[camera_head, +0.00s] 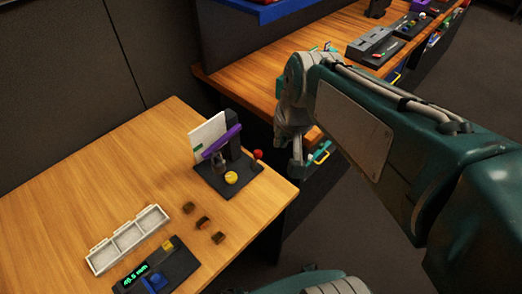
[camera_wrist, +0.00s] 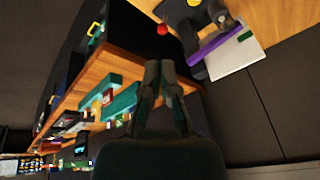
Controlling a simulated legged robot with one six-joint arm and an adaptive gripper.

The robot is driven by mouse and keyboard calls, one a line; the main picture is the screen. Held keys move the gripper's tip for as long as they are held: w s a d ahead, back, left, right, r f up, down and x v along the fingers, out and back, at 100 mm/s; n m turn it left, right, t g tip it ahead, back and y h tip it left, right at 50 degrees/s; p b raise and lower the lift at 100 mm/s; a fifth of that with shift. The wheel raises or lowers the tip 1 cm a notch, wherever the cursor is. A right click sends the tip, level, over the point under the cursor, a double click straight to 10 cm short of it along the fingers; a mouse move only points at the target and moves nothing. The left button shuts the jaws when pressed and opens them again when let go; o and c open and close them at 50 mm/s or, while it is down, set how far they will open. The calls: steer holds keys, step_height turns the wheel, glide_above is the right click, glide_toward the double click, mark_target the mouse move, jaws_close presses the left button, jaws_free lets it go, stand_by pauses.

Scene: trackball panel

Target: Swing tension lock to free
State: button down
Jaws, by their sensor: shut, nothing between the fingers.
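A dark trackball panel (camera_head: 211,182) stands near the right corner of the wooden table. It bears a yellow ball (camera_head: 231,177), a purple bar (camera_head: 222,142), an upright white card (camera_head: 205,133) and a red knob (camera_head: 258,154) at its right side. The red knob looks like the end of a lever; which part is the tension lock is not marked. My gripper (camera_head: 297,168) is shut and empty, to the right of the panel and apart from it. In the wrist view, my shut fingers (camera_wrist: 160,72) point toward the red knob (camera_wrist: 162,29), with a gap between.
A white three-part tray (camera_head: 128,239), several small brown blocks (camera_head: 203,222) and a dark display box (camera_head: 158,271) lie at the table's front. A second wooden bench (camera_head: 245,94) with other devices runs behind my arm. A gap separates the two surfaces.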

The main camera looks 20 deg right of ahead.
steer(key=w+d+f+m+g+y, duration=0.15)
steer(key=w+f+m, duration=0.35)
steer(key=w, duration=0.7)
steer(key=m+g+y, duration=0.2)
steer(key=g, duration=0.1)
glide_toward(256, 160)
steer(key=w+d+f, duration=0.2)
steer(key=w+d, duration=0.2)
steer(key=shift+w+a+f+t, duration=0.2)
steer(key=shift+f+t, duration=0.05)
steer(key=shift+t, duration=0.1)
steer(key=shift+s+a+f, duration=0.35)
steer(key=shift+a+f, duration=0.45)
steer(key=shift+f, duration=0.25)
steer(key=shift+s+a+f, duration=0.35)
steer(key=shift+a+f, duration=0.45)
steer(key=shift+f, duration=0.2)
steer(key=shift+s+a+f, duration=0.35)
steer(key=shift+a+f, duration=0.45)
steer(key=shift+f, duration=0.25)
steer(key=shift+w+h, duration=0.1)
steer(key=shift+h, duration=0.25)
